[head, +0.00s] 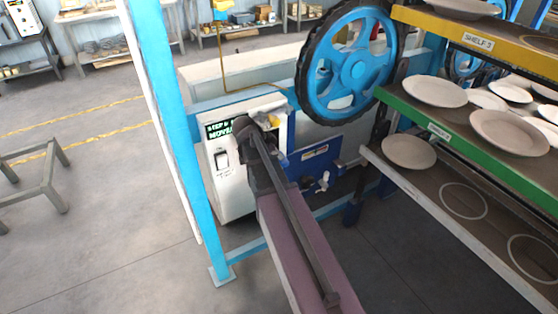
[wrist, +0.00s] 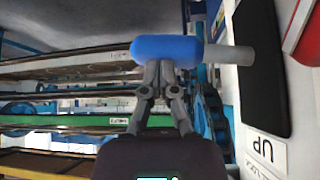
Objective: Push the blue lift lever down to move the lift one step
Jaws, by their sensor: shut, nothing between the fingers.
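The blue lift lever (wrist: 165,48) shows in the wrist view as a rounded blue grip on a pale grey rod (wrist: 229,55). The rod runs right to a black slot plate on a white panel. My gripper (wrist: 160,70) is shut and empty, its fingertips right at the lever's near edge in the picture. I cannot tell whether they touch it. In the head view my arm reaches to the white control box (head: 228,187) with a small lit display (head: 218,130). My wrist covers part of the box, and I cannot surely make out the lever there.
A large blue wheel (head: 356,69) with a black rim stands behind and right of the box. Shelves with several plates (head: 437,91) fill the right side. A light blue post (head: 169,100) stands left of the box. An "UP" label (wrist: 265,152) is on the panel.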

